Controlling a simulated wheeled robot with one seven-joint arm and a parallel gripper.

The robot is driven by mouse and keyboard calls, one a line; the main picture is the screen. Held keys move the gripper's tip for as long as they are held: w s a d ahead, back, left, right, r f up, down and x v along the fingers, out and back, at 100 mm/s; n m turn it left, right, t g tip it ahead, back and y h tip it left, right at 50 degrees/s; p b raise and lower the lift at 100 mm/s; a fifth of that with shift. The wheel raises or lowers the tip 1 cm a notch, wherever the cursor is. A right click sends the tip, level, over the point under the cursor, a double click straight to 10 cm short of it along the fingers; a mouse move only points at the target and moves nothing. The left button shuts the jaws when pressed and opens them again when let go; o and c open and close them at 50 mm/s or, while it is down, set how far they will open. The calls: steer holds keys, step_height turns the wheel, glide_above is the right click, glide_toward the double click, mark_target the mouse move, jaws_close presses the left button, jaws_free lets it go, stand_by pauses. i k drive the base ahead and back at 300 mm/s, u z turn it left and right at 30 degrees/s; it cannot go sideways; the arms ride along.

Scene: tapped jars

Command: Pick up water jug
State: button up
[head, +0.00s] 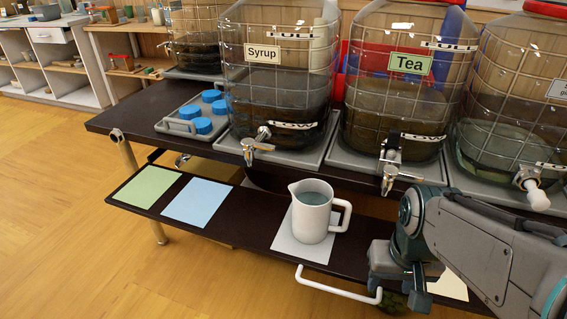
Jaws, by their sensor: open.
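The water jug (313,212) is a white pitcher with its handle on the right and a bluish liquid inside. It stands upright on a pale mat (284,240) on the low dark shelf, below the Syrup and Tea jars. My gripper (388,285) is at the end of my arm, to the right of the jug and apart from it. It is open and empty; its fingertips are dark and hard to make out.
A Syrup jar (278,85), a Tea jar (405,90) and other tapped jars line the upper table, their taps overhanging the shelf. Green (147,187) and blue (199,202) mats lie bare at left. A white rail (337,291) sticks out in front.

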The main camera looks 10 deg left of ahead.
mark_target(313, 200)
steer(key=u, duration=2.4)
steer(key=k, duration=1.05)
steer(key=z, duration=1.15)
steer(key=i, duration=0.5)
steer(key=z, duration=0.1)
